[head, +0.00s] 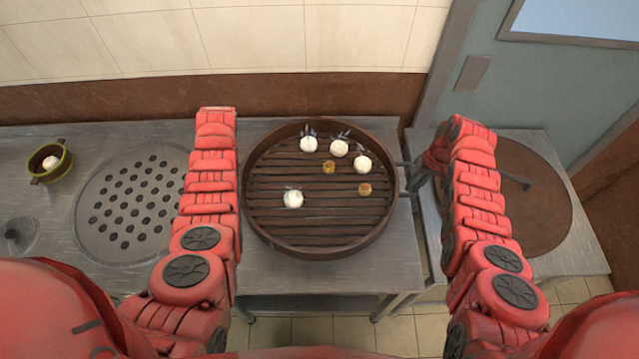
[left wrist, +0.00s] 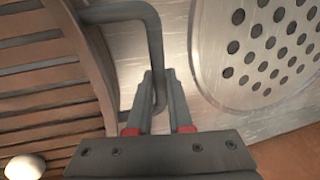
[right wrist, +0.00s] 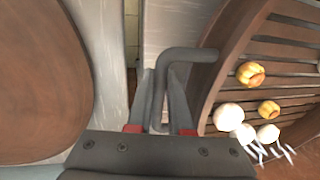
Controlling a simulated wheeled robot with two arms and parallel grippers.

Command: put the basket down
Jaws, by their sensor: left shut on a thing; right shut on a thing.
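The basket (head: 330,226) is a round brown steamer with a slatted floor and bent grey side handles. It is level over the steel counter in the head view; I cannot tell whether its base touches the counter. Several white buns (head: 293,199) and two small yellow dumplings (head: 364,189) lie in it. My left gripper (left wrist: 160,88) is shut on the left handle (left wrist: 154,45); in the head view my arm hides it. My right gripper (right wrist: 165,88) is shut on the right handle (right wrist: 188,54); it shows in the head view (head: 414,176) beside the basket's right rim.
A perforated round plate (head: 128,196) is set in the steel counter (head: 265,277) on the left. A green bowl (head: 53,163) with a white bun stands farther left. A separate steel table with a round brown top (head: 525,205) stands right, across a gap. A wall closes the back.

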